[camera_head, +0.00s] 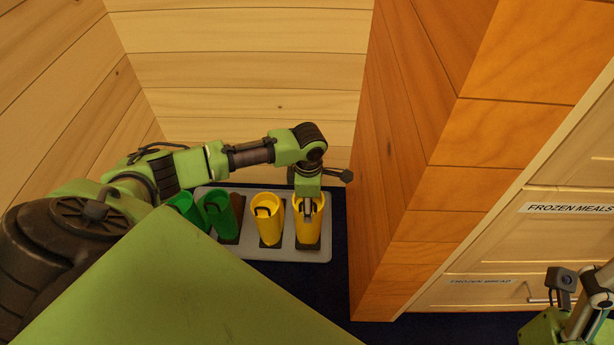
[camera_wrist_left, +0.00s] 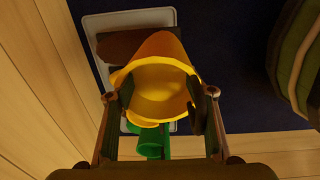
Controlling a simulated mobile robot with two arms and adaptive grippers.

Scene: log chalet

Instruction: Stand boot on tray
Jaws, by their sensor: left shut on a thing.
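My left gripper (camera_head: 308,207) is shut on the top of a yellow boot (camera_head: 308,228), which stands upright over the right end of the grey tray (camera_head: 288,253). I cannot tell whether its sole touches the tray. In the left wrist view the boot (camera_wrist_left: 160,92) sits between the two fingers of the gripper (camera_wrist_left: 160,100), its open top facing the camera. The tray (camera_wrist_left: 100,24) shows behind it. A second yellow boot (camera_head: 268,226) stands on the tray just left of the held one. My right gripper is not in view, only part of that arm.
Two green boots, one (camera_head: 218,213) on the tray's left part and one (camera_head: 183,204) partly hidden by my body, lean beside the yellow ones. An orange wooden wall (camera_head: 400,150) rises close to the tray's right. Drawers labelled frozen meals (camera_head: 570,209) are further right.

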